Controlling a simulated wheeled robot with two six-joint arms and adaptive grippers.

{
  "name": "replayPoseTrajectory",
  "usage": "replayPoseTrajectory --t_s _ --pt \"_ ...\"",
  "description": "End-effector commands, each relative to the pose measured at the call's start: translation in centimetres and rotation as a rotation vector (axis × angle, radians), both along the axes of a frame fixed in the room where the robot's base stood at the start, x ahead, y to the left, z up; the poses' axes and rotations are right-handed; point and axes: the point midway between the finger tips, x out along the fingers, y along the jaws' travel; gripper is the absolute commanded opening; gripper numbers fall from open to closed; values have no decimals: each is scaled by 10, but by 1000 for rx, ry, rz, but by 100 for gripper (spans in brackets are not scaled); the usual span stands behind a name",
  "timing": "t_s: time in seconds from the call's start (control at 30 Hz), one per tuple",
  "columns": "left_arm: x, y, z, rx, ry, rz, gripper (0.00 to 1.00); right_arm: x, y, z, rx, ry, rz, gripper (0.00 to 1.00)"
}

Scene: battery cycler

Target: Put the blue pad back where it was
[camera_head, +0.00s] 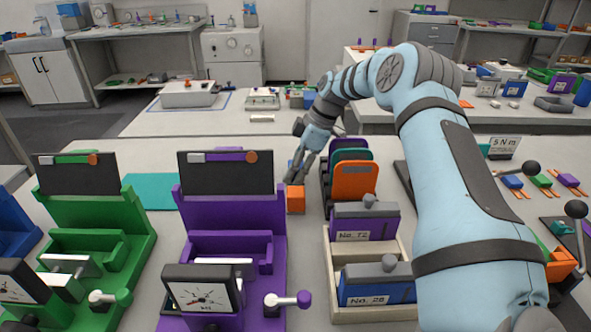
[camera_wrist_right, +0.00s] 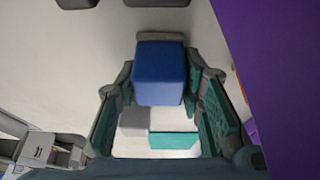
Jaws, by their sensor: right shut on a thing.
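My right gripper (camera_head: 297,172) reaches down over the bench between the purple stand (camera_head: 233,220) and a rack of upright plates. In the right wrist view, its fingers (camera_wrist_right: 160,85) are closed on a blue block (camera_wrist_right: 160,78), which I take to be the blue pad. In the head view only a thin blue sliver shows beside the fingers; the rest is hidden. An orange block (camera_head: 296,200) shows just below the fingertips; I cannot tell whether they touch. My left gripper is not in view.
The rack's orange plate (camera_head: 354,182) stands close to the right of the gripper. A cream tray (camera_head: 373,250) with a purple and a blue numbered module is nearer. A green stand (camera_head: 92,225) and a teal mat (camera_head: 150,190) are left. The bench behind the gripper has clear room.

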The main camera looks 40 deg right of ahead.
Motion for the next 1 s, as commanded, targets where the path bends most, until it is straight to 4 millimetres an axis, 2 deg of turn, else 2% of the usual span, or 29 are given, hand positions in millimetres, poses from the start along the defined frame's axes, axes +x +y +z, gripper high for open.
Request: replayPoseTrajectory --t_s 0.13,0.17,0.27,0.3,0.57,0.67,0.77,1.0 --pt "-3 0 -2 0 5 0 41 0 0 -3 0 0 1 12" --pt "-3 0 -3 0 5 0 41 0 0 -3 0 0 1 36" --pt "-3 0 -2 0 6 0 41 0 0 -2 0 0 1 52" --pt "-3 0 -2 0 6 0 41 0 0 -2 0 1 1 55" --pt "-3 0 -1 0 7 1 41 0 0 -1 1 1 0 55" --pt "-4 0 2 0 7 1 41 -1 -1 7 1 -1 0 55" --pt "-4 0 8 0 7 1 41 -6 -7 27 0 -3 -1 55" --pt "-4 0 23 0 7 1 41 -23 -26 89 0 -3 -1 55"
